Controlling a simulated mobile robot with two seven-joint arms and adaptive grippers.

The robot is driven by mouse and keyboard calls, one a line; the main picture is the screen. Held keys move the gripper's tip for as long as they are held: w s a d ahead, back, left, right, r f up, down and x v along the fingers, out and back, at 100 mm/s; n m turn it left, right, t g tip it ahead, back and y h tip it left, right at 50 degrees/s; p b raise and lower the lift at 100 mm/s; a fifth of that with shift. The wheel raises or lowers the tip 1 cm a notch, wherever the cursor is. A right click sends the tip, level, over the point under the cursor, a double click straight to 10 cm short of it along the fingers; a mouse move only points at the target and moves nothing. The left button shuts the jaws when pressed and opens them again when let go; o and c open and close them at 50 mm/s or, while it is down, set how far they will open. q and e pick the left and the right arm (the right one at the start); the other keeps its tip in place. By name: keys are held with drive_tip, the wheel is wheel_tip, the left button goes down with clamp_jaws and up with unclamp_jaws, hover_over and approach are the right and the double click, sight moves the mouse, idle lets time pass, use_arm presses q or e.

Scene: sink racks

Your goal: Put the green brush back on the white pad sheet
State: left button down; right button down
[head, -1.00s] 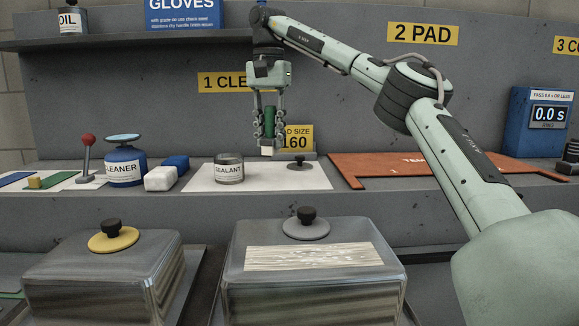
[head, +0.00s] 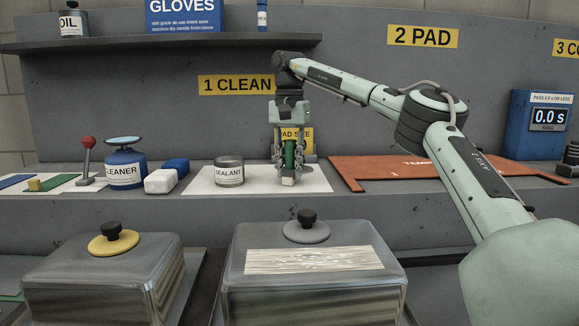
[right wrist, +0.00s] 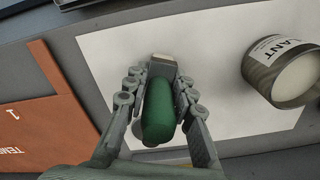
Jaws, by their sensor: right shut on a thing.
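The green brush (head: 289,153) is upright between the fingers of my right gripper (head: 289,160), which is shut on it. Its pale bristle end points down and is at or just above the white pad sheet (head: 318,181); I cannot tell whether it touches. In the right wrist view the green brush (right wrist: 158,112) lies between the fingers of the gripper (right wrist: 155,90), with the white pad sheet (right wrist: 105,62) beyond. The dark knob seen earlier on the sheet is hidden behind the gripper. My left gripper is not in view.
The sealant tin (head: 229,171) stands on the sheet, left of the brush. A white block (head: 160,181) and the cleaner can (head: 125,168) are further left. The orange template (head: 345,172) lies to the right. Two metal boxes with knobs (head: 307,230) stand in front, below the ledge.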

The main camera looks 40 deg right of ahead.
sight(289, 140)
drive_tip(key=c, duration=1.3)
unclamp_jaws()
drive_tip(key=shift+f, duration=0.1)
wheel_tip(289, 140, up, 12)
drive_tip(key=shift+r, duration=0.2)
drive_tip(key=shift+f, duration=0.1)
